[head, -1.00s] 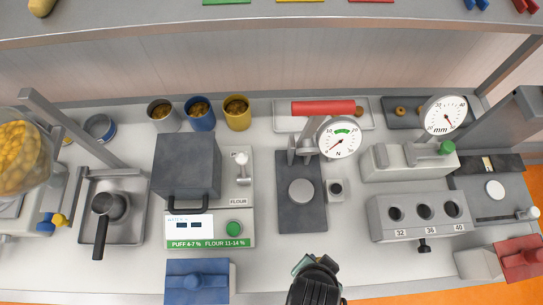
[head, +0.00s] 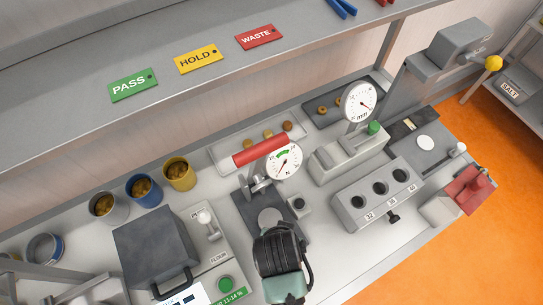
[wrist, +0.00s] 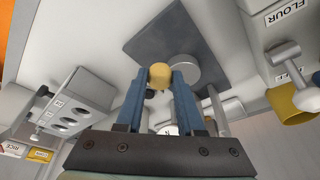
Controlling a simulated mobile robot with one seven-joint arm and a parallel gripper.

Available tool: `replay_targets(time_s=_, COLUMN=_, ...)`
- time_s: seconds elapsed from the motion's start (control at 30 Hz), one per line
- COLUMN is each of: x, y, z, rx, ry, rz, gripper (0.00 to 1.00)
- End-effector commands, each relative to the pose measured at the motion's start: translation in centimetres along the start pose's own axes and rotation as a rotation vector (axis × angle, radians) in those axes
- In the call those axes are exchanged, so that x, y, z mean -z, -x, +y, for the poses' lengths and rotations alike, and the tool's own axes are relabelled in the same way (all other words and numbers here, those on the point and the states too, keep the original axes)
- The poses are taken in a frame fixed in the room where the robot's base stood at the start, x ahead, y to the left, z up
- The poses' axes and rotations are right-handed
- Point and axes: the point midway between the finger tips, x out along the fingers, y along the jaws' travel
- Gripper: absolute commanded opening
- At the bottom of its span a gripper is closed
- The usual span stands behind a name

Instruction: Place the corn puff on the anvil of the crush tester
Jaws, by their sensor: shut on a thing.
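The corn puff (wrist: 160,72), a small yellow piece, is between the blue fingertips of my gripper (wrist: 160,78) in the wrist view. My gripper is shut on it. The crush tester (head: 243,208) has a dark base plate, a red handle and a round dial marked N. Its anvil (head: 268,217), a grey disc, shows in the head view just beyond my dark wrist, which hides my fingers there. In the wrist view the anvil (wrist: 188,68) lies right beside the puff in the picture. The gap between puff and anvil is hard to tell.
The three-hole gauge (head: 375,195) and the mm dial gauge (head: 358,103) stand further right. A tray of puffs (head: 226,160) lies behind. The grey-lidded flour unit (head: 155,245) is at left.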

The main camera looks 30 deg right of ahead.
Motion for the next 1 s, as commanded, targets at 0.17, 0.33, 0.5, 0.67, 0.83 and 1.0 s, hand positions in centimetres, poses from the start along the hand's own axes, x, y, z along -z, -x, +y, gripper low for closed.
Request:
replay_targets(time_s=0.17, x=2.6, y=-0.5, z=-2.7, rx=0.001, ry=0.001, rz=0.002, gripper=0.10)
replay_targets(time_s=0.33, x=3.5, y=-1.0, z=-3.7, rx=0.001, ry=0.000, rz=0.001, gripper=0.10)
replay_targets(time_s=0.5, x=4.2, y=-1.6, z=-4.5, rx=-0.002, ry=0.000, rz=-0.002, gripper=0.10)
replay_targets(time_s=0.67, x=3.4, y=-3.7, z=-4.4, rx=-0.002, ry=0.001, rz=-0.002, gripper=0.10)
replay_targets(time_s=0.83, x=3.2, y=-4.7, z=-4.4, rx=-0.001, ry=0.000, rz=0.000, gripper=0.10)
replay_targets(time_s=1.0, x=3.2, y=-4.7, z=-4.4, rx=0.000, ry=-0.001, rz=0.001, gripper=0.10)
